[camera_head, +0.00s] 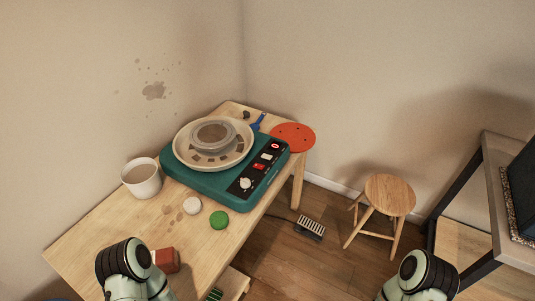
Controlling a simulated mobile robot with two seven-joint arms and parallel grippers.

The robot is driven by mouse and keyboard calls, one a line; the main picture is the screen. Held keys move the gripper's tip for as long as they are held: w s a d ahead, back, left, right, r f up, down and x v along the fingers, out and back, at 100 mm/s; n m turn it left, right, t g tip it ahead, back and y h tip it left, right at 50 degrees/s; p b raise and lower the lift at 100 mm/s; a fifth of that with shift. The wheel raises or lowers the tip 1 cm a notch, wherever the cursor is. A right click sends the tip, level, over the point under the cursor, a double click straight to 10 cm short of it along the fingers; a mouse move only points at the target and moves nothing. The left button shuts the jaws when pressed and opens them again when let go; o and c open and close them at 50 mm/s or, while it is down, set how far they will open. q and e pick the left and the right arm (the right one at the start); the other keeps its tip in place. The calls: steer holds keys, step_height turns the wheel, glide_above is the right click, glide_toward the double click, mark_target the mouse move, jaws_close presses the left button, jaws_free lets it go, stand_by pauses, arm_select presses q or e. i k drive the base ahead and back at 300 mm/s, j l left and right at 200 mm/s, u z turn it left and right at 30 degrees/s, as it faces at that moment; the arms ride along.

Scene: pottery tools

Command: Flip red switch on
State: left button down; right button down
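The red switch (259,167) is a small red rocker on the black control panel (253,176) of a teal pottery wheel (207,185), which stands on a wooden table. It is too small to tell which way it is tipped. On the same panel are a white knob (246,183), a pale button (266,156) and a small display with a red mark (275,146). Only rounded segments of my two arms show at the bottom edge, left and right, well away from the switch. Neither gripper's fingers are visible.
A white cup (141,178), a green disc (219,220), a white lump (192,205) and a reddish block (166,260) are on the table (110,232). A stool (390,194) and a foot pedal (311,227) are on the floor to the right.

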mark_target(256, 166)
steer(key=i+l+u, duration=0.1)
steer(key=l, duration=0.25)
steer(key=i+l+u, duration=0.1)
steer(key=l, duration=0.25)
steer(key=i+l+u, duration=0.1)
steer(key=i+l, duration=0.3)
steer(key=l, duration=0.3)
steer(key=i+l+u, duration=0.15)
steer(key=l, duration=0.25)
